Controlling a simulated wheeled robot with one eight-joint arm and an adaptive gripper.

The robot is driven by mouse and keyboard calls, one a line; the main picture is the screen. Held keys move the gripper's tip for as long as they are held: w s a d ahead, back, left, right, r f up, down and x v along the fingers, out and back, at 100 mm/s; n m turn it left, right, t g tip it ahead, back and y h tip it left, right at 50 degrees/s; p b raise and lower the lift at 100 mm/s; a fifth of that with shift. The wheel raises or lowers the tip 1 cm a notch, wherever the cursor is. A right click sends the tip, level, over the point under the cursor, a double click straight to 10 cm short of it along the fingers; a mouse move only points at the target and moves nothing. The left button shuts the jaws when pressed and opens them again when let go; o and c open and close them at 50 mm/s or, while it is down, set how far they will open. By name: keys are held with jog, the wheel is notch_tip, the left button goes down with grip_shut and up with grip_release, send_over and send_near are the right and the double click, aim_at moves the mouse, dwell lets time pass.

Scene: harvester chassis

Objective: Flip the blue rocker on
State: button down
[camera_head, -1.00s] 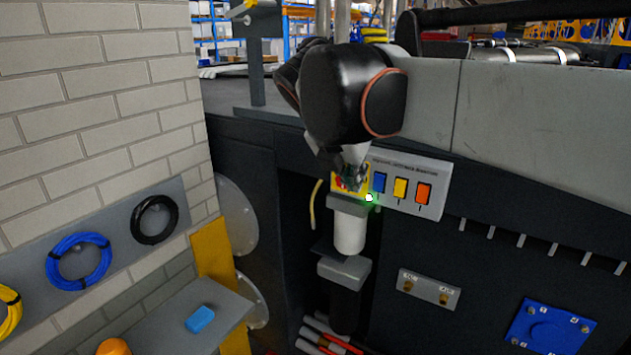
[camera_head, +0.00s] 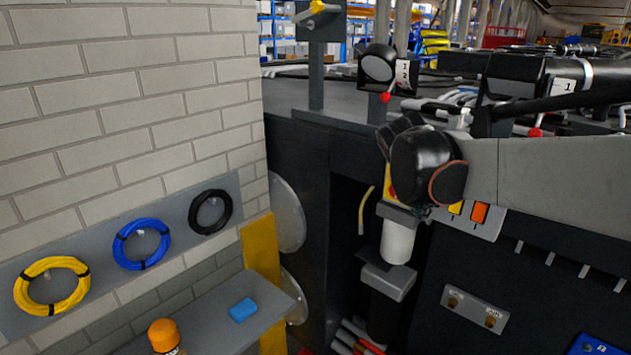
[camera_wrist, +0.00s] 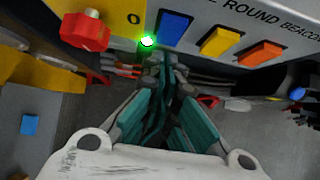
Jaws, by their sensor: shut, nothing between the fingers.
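The blue rocker (camera_wrist: 174,28) is at the top of the wrist view, on a grey switch panel (camera_wrist: 205,14), left of a yellow rocker (camera_wrist: 220,41) and an orange rocker (camera_wrist: 260,53). I cannot tell which way it is tipped. My gripper (camera_wrist: 165,66) is shut and empty, its teal fingers together, with the tips just below the blue rocker in the picture. I cannot tell whether they touch it. A bright green spot (camera_wrist: 147,41) glows at the rocker's lower left. In the head view my arm hides the blue rocker and my fingertips.
A red knob (camera_wrist: 85,30) on a yellow plate lies left of the rockers. A brick wall (camera_head: 130,110) with coiled cables and a shelf (camera_head: 205,320) holding a blue block (camera_head: 243,310) stand at left.

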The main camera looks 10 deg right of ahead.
jog(key=shift+w+d, duration=0.3)
jog(key=shift+d, duration=0.05)
jog(key=shift+w+d+f+b, duration=0.25)
jog(key=shift+b, duration=0.05)
jog(key=shift+r, duration=0.1)
jog(key=shift+s+a+r+p, duration=0.1)
jog(key=shift+r+p, duration=0.15)
jog(key=shift+r, duration=0.2)
jog(key=shift+s+a+r+p, duration=0.1)
jog(key=shift+r+p, duration=0.15)
jog(key=shift+r, duration=0.15)
